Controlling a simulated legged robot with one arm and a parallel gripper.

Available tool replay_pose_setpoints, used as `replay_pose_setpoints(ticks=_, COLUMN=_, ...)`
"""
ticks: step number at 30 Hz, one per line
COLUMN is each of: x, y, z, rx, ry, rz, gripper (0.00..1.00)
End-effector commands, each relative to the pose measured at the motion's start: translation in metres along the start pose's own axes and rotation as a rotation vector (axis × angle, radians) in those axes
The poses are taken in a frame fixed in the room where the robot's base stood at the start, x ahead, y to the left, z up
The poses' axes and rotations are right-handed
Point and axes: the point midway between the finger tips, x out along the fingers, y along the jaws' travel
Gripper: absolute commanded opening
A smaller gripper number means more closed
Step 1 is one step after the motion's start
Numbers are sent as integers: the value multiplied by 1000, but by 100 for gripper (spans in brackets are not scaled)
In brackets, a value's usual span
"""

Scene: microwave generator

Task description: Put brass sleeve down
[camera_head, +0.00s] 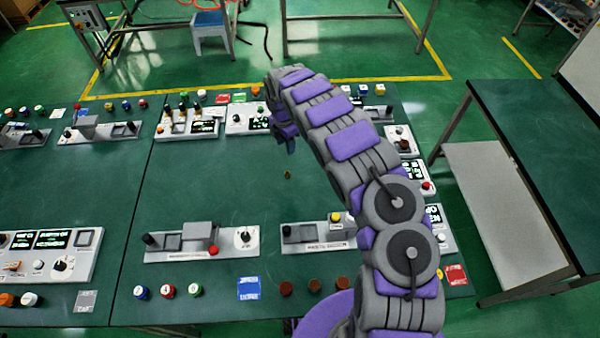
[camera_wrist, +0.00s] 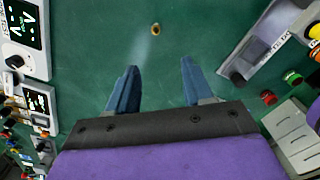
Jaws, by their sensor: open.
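The brass sleeve (camera_head: 287,174) is a small ring-like piece on the bare middle of the green table. In the wrist view the brass sleeve (camera_wrist: 155,30) lies beyond my fingertips, roughly between their lines, with clear table around it. My gripper (camera_wrist: 160,75) has its two blue fingers spread apart with nothing between them. In the head view my gripper (camera_head: 288,142) is partly hidden behind my arm, and it appears above and behind the sleeve.
The green table (camera_head: 200,170) is clear around the sleeve. Control panels line its back, including a panel with a display (camera_head: 248,118). A grey fixture (camera_head: 202,240) stands at the front. Several small knobs and a blue square (camera_head: 249,288) lie along the front edge. Another table (camera_head: 550,150) stands right.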

Motion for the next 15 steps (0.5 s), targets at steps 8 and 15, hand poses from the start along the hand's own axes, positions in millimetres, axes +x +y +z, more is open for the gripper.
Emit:
replay_pose_setpoints(ticks=8, x=26, y=9, z=-11, rx=-62, ry=20, rz=11, gripper=51)
replay_pose_setpoints(ticks=15, x=73, y=10, z=-13, rx=-61, ry=21, rz=8, gripper=51)
